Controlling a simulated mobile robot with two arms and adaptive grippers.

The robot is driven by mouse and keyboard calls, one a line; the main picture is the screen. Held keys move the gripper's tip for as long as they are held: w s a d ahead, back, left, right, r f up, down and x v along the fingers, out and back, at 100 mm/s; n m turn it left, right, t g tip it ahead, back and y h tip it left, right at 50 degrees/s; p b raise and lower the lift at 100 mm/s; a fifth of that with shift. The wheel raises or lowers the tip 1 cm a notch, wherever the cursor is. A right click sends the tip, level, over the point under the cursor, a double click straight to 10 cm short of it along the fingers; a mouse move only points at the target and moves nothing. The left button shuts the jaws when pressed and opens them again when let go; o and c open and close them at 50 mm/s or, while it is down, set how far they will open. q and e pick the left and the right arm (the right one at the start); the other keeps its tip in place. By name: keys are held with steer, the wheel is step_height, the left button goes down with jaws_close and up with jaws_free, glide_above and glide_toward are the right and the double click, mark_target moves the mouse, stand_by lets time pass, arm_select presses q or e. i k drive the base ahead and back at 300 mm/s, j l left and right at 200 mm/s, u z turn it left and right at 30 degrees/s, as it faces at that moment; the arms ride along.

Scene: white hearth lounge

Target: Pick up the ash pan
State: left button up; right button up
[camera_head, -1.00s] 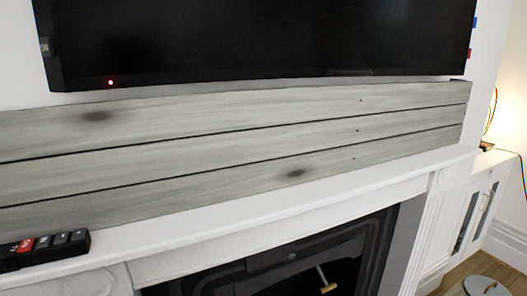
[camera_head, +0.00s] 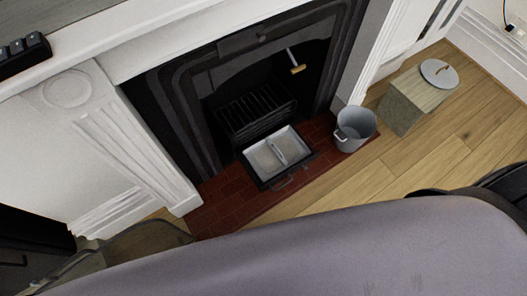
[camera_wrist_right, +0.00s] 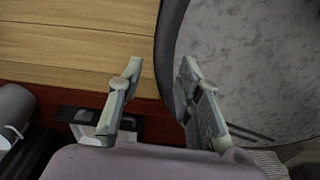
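The ash pan (camera_head: 287,170) is a dark-edged tray with a light grey inside and beige-grey contents. It sits on the red brick hearth in front of the fireplace grate, with a light bar across its middle and a dark loop at its front. My right gripper (camera_wrist_right: 160,85) shows in the right wrist view with its two fingers apart and nothing between them. A dark and pale object left of its fingers, partly hidden, may be the pan; I cannot tell. My left gripper is not in view.
A grey metal bucket (camera_head: 355,128) stands right of the pan on the hearth. A box (camera_head: 410,100) with a round grey lid or plate stands farther right. The black grate (camera_head: 255,110) is behind the pan. Wooden floor (camera_head: 440,150) is open at the right.

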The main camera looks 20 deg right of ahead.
mark_target(271, 156)
steer(key=i+l+u, duration=0.15)
steer(key=l+u, duration=0.8)
steer(key=i+j, duration=0.05)
steer(key=j, duration=0.05)
